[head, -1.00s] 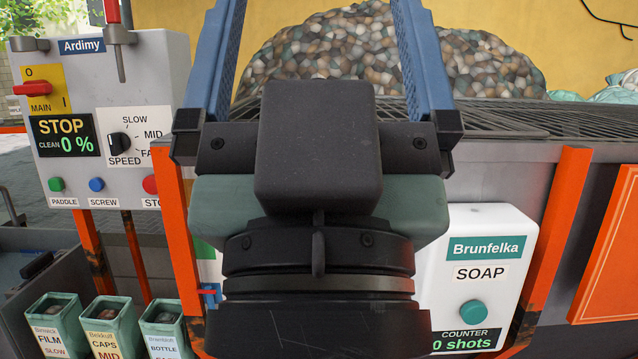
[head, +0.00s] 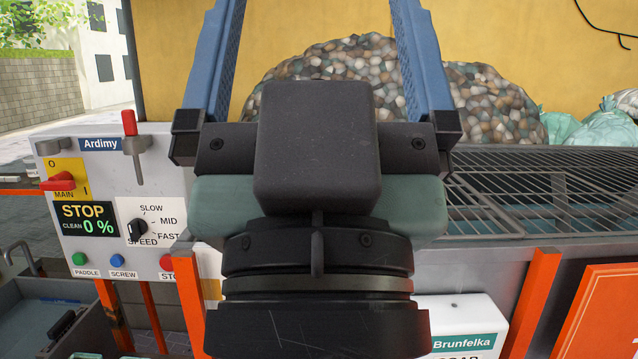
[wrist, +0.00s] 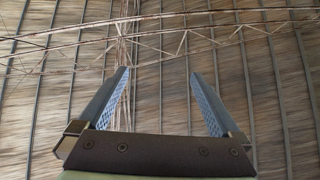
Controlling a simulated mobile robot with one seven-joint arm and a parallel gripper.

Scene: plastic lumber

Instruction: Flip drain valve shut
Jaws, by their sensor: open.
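My gripper (head: 315,20) is open and empty, its two blue fingers spread and running up past the top edge of the head view. In the wrist view my gripper (wrist: 158,75) points up at the roof, with nothing between the fingers. I cannot make out a part that is clearly the drain valve. A red-handled lever (head: 130,123) stands upright on the grey Ardimy control box (head: 105,190), left of my gripper and apart from it. My wrist hides the middle of the machine.
A red MAIN switch (head: 58,182) and a black speed knob (head: 138,229) sit on the control box. A grated wash basin (head: 540,190) is at right, with a pile of pebble-like pieces (head: 480,90) behind. The Brunfelka soap box (head: 470,315) is low right. Orange posts (head: 530,300) frame the machine.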

